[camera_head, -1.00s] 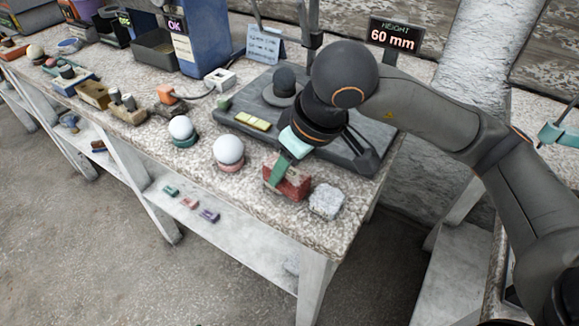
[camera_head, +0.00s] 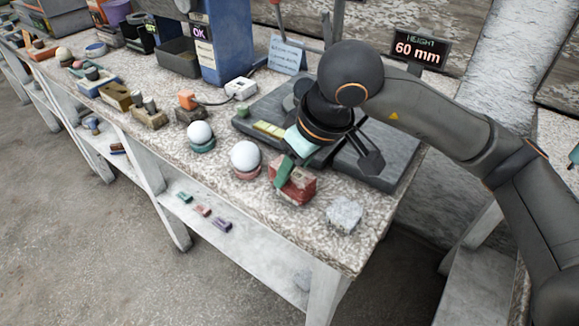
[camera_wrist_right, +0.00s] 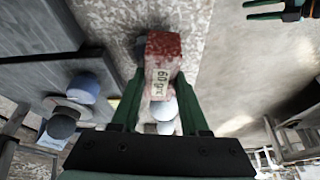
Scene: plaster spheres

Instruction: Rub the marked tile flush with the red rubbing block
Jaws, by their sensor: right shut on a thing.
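The red rubbing block (camera_head: 297,190) is between the fingers of my right gripper (camera_head: 285,172), which is shut on it. It is tilted at the bench's front edge; whether it touches the bench I cannot tell. In the right wrist view the block (camera_wrist_right: 163,62) bears a "60" label and sits between the green fingers (camera_wrist_right: 155,100). A pale yellow tile strip (camera_head: 268,129) lies on the dark slab (camera_head: 240,121), left of my right wrist; I cannot make out a mark on it. My left gripper (camera_wrist_right: 283,10) shows at the right wrist view's top right corner, fingers apart and empty.
A rough grey stone (camera_head: 344,214) lies right of the block. Two white spheres on rings (camera_head: 245,156) (camera_head: 200,134) stand left of it. A display (camera_head: 417,50) reads height 60 mm. Small coloured pieces (camera_head: 203,211) lie on the lower shelf.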

